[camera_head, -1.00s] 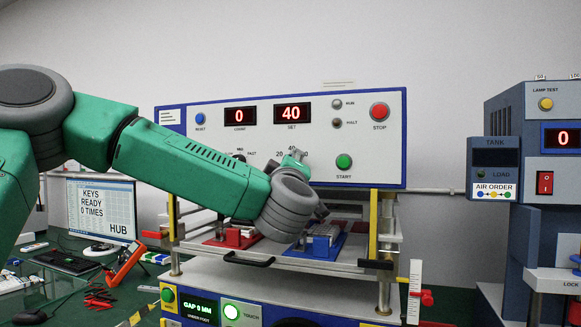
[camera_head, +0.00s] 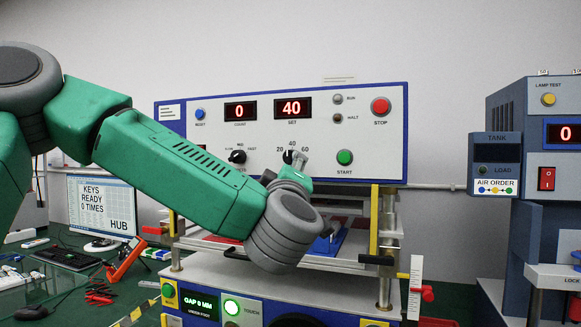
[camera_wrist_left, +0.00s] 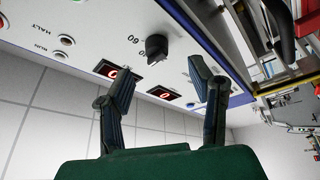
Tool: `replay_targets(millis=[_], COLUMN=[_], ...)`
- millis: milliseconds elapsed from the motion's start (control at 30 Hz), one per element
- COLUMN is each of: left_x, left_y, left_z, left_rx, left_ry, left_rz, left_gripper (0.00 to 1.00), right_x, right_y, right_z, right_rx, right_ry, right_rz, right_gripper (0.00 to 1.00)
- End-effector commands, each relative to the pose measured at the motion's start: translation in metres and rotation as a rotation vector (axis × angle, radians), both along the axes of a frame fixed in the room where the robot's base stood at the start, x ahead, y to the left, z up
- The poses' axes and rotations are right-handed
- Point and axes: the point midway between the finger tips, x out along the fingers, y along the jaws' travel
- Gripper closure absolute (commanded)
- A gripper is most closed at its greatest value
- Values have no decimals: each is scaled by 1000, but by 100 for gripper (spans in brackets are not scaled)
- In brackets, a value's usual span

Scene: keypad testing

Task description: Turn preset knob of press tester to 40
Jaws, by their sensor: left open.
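The press tester's white panel (camera_head: 330,130) has a red SET display (camera_head: 292,107) reading 40 and a COUNT display (camera_head: 240,110) reading 0. Below SET is the black preset knob (camera_head: 287,157) with marks 20, 40 and 60; my gripper partly hides it and its pointer is unclear. My left gripper (camera_head: 299,158) is in front of the panel, overlapping the knob's right side. In the left wrist view, which is upside down, the open fingers (camera_wrist_left: 161,68) are apart and empty. The knob (camera_wrist_left: 155,48) shows beyond and between the tips, seemingly not touched.
Another black knob (camera_head: 237,157) is to the left, with a green START button (camera_head: 344,157) and red STOP button (camera_head: 380,106) to the right. A yellow post (camera_head: 374,222) and a blue fixture (camera_head: 328,242) are below. A blue tank cabinet (camera_head: 545,170) stands at right.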

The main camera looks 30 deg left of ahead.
Motion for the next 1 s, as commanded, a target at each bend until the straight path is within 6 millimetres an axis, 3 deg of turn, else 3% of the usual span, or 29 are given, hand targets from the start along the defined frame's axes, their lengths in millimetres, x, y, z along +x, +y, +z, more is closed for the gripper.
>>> replay_targets(millis=[100,333,1000], left_x=[-19,-38,-41], left_y=[-13,-24,-25], left_z=[-6,-14,-14], left_rx=[3,-1,-2], left_ry=[1,2,1], left_rz=[-3,-1,-1], left_gripper=[52,52,52], right_x=[0,0,2], right_y=[0,0,0], right_z=[0,0,0], right_rx=[0,0,0], right_ry=[0,0,2], right_rz=[0,0,0], right_gripper=[60,60,60])
